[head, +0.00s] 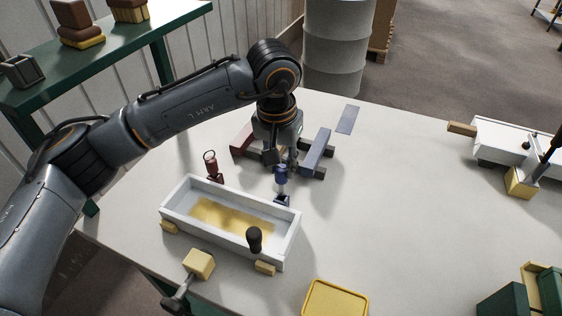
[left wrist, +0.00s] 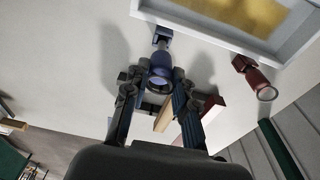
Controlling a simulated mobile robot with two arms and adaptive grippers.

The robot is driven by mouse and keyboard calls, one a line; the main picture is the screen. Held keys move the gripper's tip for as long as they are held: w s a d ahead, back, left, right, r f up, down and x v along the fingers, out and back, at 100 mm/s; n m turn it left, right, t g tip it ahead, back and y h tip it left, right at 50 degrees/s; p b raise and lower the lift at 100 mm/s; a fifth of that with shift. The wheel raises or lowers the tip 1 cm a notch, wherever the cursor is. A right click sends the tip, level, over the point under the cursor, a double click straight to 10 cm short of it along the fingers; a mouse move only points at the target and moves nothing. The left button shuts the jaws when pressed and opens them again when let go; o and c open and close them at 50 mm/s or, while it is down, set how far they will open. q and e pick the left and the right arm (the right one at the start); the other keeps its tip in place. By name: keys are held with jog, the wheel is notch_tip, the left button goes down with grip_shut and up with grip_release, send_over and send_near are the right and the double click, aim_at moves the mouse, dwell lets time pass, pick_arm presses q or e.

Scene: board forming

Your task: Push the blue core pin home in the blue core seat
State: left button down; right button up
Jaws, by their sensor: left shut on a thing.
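The blue core pin (head: 281,182) stands at the blue core seat (head: 283,200), on the back side of the white box mould (head: 170,212). My left gripper (head: 281,166) is above it, shut on the pin. In the left wrist view the blue pin (left wrist: 161,72) sits between the fingertips of the left gripper (left wrist: 157,80), its ring end toward the camera. The blue seat (left wrist: 162,36) shows just beyond the pin's far end. How deep the pin sits in the seat, I cannot tell. My right gripper is in neither view.
A red pin (head: 211,166) with a ring stands at the mould's back left. A blue bar (head: 316,150) and a red bar (head: 243,140) lie either side of my left gripper. A yellow-headed mallet (head: 198,264) and a yellow tray (head: 336,312) are in front.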

aim_at(280, 169)
pick_arm(q)
jog(key=shift+f+b, duration=2)
jog(key=shift+f, duration=0.2)
jog(key=c, duration=1)
grip_release()
notch_tip(280, 169, up, 12)
jog(key=s, duration=0.1)
jog(key=shift+s+a, duration=0.2)
jog(key=shift+a, duration=0.1)
